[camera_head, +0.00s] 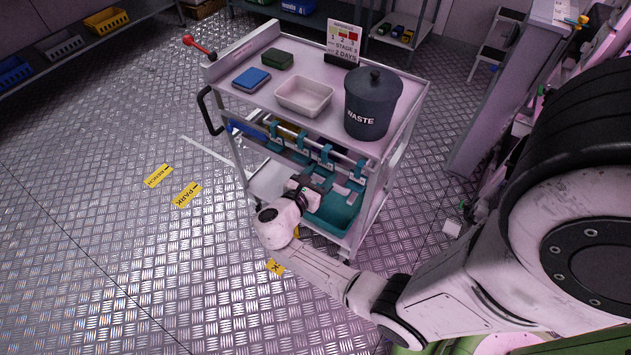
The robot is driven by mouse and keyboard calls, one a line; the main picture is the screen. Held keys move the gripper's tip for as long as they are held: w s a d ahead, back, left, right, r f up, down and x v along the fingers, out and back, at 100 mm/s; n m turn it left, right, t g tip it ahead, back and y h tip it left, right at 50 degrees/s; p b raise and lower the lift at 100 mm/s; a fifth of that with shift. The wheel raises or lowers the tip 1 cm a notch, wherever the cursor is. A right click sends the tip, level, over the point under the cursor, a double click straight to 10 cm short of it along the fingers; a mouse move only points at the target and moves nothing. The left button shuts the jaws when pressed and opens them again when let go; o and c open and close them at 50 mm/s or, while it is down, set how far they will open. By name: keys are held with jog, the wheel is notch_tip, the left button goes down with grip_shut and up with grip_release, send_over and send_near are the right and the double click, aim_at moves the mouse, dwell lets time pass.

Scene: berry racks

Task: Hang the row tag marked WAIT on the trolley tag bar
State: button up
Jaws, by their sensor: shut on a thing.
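The trolley (237,98) stands in the middle of the head view. Under its top, a tag bar (312,141) runs along the near side, with several teal hooked tags (301,146) along it. Their markings are too small to read. My gripper (322,182) is at the trolley's near side, just below the bar and in front of the lower teal tray (335,212). It is shut on a tag, mostly hidden by the fingers and the teal pieces around it. I cannot read WAIT on it, nor tell whether it touches the bar.
A black handle (209,112) sticks out left.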

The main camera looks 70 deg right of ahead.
jog(key=shift+x, duration=0.95)
jog(key=shift+d+f+b, duration=0.1)
jog(key=shift+f+b, duration=0.45)
jog(key=shift+b, duration=0.15)
jog(key=o, duration=1.1)
jog(key=v, duration=1.1)
